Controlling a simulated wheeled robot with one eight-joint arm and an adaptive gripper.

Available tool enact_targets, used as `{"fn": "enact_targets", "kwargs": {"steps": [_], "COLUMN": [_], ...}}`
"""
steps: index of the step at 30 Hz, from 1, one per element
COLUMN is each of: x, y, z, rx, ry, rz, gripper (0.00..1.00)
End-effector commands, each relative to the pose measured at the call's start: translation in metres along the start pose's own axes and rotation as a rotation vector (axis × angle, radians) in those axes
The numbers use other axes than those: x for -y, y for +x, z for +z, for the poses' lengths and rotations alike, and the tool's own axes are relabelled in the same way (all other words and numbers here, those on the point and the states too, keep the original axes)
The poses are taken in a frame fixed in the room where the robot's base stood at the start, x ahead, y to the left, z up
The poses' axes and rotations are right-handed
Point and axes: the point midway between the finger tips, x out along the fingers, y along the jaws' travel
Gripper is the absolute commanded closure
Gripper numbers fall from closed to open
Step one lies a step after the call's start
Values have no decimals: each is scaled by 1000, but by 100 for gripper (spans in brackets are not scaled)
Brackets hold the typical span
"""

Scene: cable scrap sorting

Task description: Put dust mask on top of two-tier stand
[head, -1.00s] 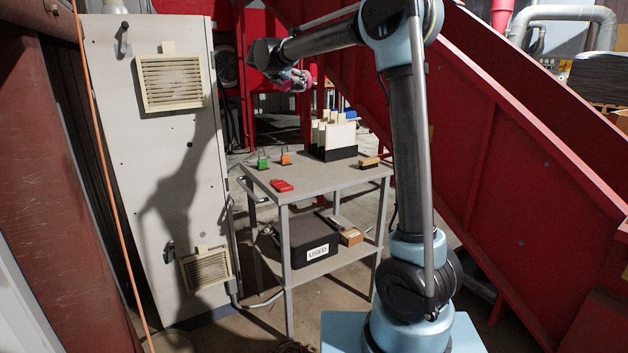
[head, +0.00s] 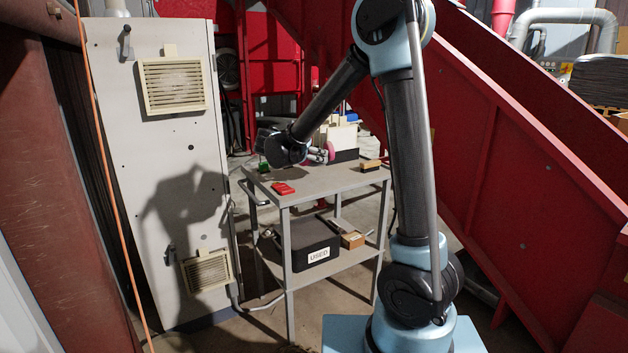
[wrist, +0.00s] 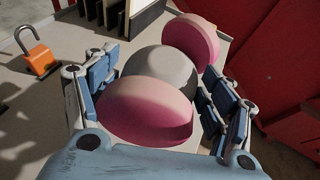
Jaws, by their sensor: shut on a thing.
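The dust mask, with a grey middle (wrist: 165,68) and two pink round sides, sits between the fingers of my gripper (wrist: 158,82) in the wrist view. My gripper is shut on it. In the head view, a pink part of the mask (head: 330,151) shows at the end of my gripper (head: 319,153), over the two-tier stand's grey top (head: 315,183). I cannot tell whether the mask touches the top. The stand has a lower shelf (head: 325,264).
On the top are an orange padlock (wrist: 38,58), a red item (head: 283,188), a black rack with pale boards (head: 345,155) and a brown block (head: 371,165). A bin marked USED (head: 318,254) and small box (head: 352,240) stand below. Red sloping panels (head: 530,170) rise at right.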

Motion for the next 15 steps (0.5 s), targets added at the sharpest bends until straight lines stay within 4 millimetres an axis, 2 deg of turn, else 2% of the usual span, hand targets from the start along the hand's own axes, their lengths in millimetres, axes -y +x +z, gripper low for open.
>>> {"fn": "enact_targets", "kwargs": {"steps": [4,11,15], "x": [-1,-1,-2], "y": [9,16,22], "z": [-22,-37,-53], "rx": [0,0,0], "ry": [0,0,0], "rz": [1,1,1], "gripper": [54,54,54]}}
